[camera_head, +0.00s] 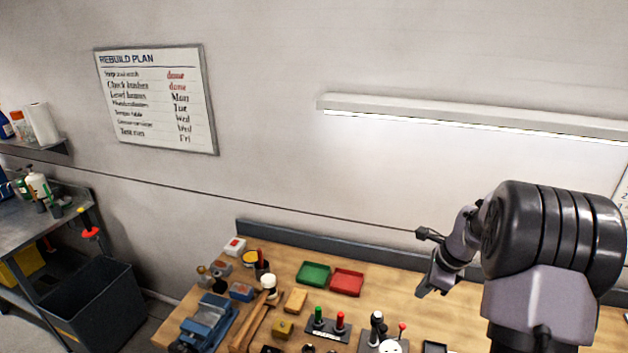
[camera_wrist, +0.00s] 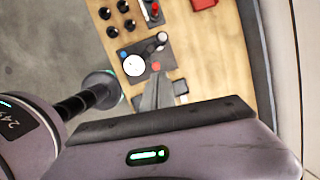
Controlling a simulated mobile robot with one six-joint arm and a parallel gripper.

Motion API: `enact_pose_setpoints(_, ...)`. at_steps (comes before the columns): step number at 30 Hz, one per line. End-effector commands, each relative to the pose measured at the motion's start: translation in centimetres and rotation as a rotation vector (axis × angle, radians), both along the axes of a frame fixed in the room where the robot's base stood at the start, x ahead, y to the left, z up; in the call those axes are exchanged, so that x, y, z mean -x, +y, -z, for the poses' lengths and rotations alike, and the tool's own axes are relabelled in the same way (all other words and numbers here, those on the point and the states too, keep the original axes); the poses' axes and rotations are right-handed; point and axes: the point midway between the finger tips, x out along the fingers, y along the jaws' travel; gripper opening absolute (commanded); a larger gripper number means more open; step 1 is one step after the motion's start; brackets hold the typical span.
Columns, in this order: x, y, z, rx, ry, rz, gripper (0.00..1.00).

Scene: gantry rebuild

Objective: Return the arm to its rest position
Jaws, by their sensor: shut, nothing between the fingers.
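My gripper (camera_head: 421,291) hangs in the air above the right part of the wooden workbench (camera_head: 405,318), with my bent arm behind it at the right of the head view. In the wrist view my gripper (camera_wrist: 158,76) is shut and empty, with bench and a small control panel (camera_wrist: 135,62) beyond its tips. No object touches the fingers.
A green tray (camera_head: 313,273) and a red tray (camera_head: 347,282) lie on the bench left of my gripper. A blue vise (camera_head: 205,322) and a mallet (camera_head: 252,318) are at the left. A lamp (camera_head: 470,117) is on the wall above. Air around the gripper looks clear.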

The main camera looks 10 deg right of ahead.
Motion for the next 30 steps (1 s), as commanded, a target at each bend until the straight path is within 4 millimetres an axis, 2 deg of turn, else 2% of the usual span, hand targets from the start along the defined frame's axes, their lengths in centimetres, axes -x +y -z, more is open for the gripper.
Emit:
enact_pose_setpoints(1, 0.1, 3.5, 1.9, 0.053, -0.039, -0.141, 0.00)
enact_pose_setpoints(3, 1.7, 9.1, 1.7, 0.136, -0.094, -0.385, 0.00)
enact_pose_setpoints(5, 4.0, 13.7, 2.0, 0.212, -0.144, -0.590, 0.00)
enact_pose_setpoints(6, 5.8, 16.5, 2.5, 0.263, -0.177, -0.726, 0.00)
enact_pose_setpoints(8, 9.2, 20.4, 4.0, 0.341, -0.229, -0.927, 0.00)
enact_pose_setpoints(9, 11.5, 22.6, 5.4, 0.393, -0.264, -1.056, 0.00)
enact_pose_setpoints(12, 17.2, 26.7, 9.3, 0.514, -0.341, -1.337, 0.00)
enact_pose_setpoints(15, 21.2, 28.9, 12.6, 0.607, -0.399, -1.538, 0.00)
enact_pose_setpoints(18, 23.4, 29.8, 14.3, 0.662, -0.431, -1.648, 0.00)
enact_pose_setpoints(21, 24.0, 30.0, 14.5, 0.680, -0.440, -1.684, 0.00)
enact_pose_setpoints(30, 24.0, 30.0, 14.1, 0.679, -0.440, -1.681, 0.00)
